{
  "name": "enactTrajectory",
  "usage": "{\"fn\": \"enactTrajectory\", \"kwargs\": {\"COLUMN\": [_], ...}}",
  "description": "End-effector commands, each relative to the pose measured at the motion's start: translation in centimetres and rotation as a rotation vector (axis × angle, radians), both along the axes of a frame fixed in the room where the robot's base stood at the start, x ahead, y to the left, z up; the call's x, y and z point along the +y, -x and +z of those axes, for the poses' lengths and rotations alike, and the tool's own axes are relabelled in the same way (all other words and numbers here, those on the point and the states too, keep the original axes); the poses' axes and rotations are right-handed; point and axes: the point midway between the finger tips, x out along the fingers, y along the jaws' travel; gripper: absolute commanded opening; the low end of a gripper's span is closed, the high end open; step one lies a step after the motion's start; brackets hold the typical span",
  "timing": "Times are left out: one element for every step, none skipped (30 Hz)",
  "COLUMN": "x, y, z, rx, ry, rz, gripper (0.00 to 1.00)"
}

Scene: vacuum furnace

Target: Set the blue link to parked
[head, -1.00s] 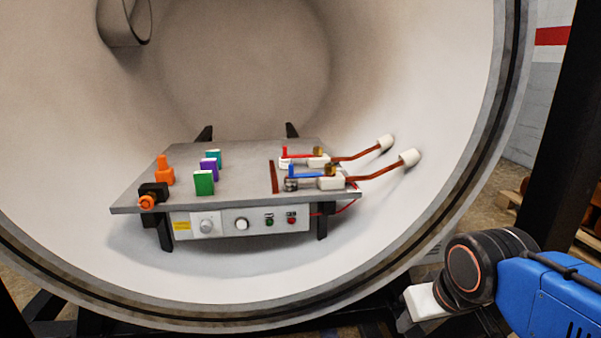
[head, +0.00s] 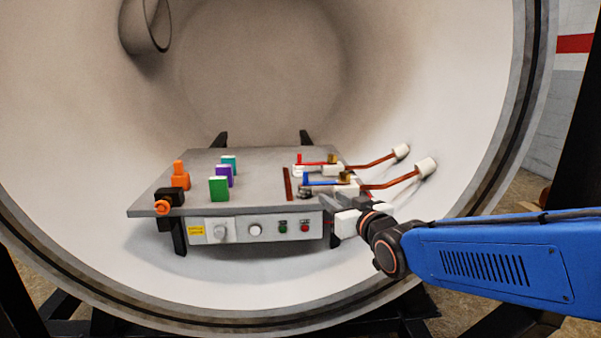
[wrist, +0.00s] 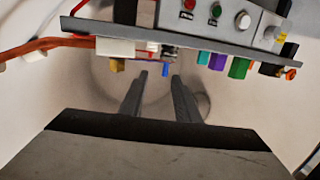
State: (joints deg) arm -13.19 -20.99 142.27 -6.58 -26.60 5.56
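The blue link (head: 322,183) is a flat bar with a short upright handle at its left end, at the right of the grey table (head: 250,180) in the chamber. Its right end meets a brass clip (head: 344,177) on a white block. Its left end is over a small metallic post (head: 305,193). In the wrist view, which is upside down, the blue handle (wrist: 165,69) shows past my fingertips. My gripper (head: 332,202) is at the table's front right, just in front of the link and apart from it. Its fingers (wrist: 156,95) are spread with nothing between them.
A similar red link (head: 315,162) lies behind the blue one. Copper leads (head: 390,183) run right to white insulators. Green, purple and teal blocks and orange fittings (head: 179,170) stand at the left. The chamber rim surrounds the opening. The table's middle is clear.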

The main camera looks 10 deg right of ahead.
Motion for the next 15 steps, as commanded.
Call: {"fn": "enactTrajectory", "kwargs": {"x": [0.6, 0.9, 1.2, 1.3, 1.4, 1.6, 1.6, 1.7, 1.8, 1.8, 1.9, 2.0, 2.1, 2.2, 2.4], "y": [-0.3, -0.5, -0.6, -0.7, -0.8, -0.9, -1.0, -1.1, -1.3, -1.5, -1.7, -2.1, -2.4, -2.8, -3.3], "z": [0.4, 0.6, 0.9, 1.1, 1.2, 1.4, 1.4, 1.4, 1.4, 1.4, 1.4, 1.4, 1.4, 1.4, 1.4], "rx": [-0.025, -0.040, -0.055, -0.064, -0.070, -0.078, -0.080, -0.082, -0.082, -0.081, -0.080, -0.080, -0.080, -0.081, -0.080], "ry": [-0.008, -0.013, -0.018, -0.021, -0.023, -0.025, -0.026, -0.027, -0.027, -0.026, -0.026, -0.027, -0.027, -0.027, -0.027], "rz": [0.013, 0.018, 0.024, 0.028, 0.030, 0.033, 0.034, 0.034, 0.034, 0.034, 0.034, 0.034, 0.034, 0.034, 0.033], "gripper": [0.29, 0.29, 0.29, 0.29, 0.29, 0.29, 0.29, 0.29, 0.29, 0.29, 0.29, 0.29, 0.29, 0.29, 0.29]}}
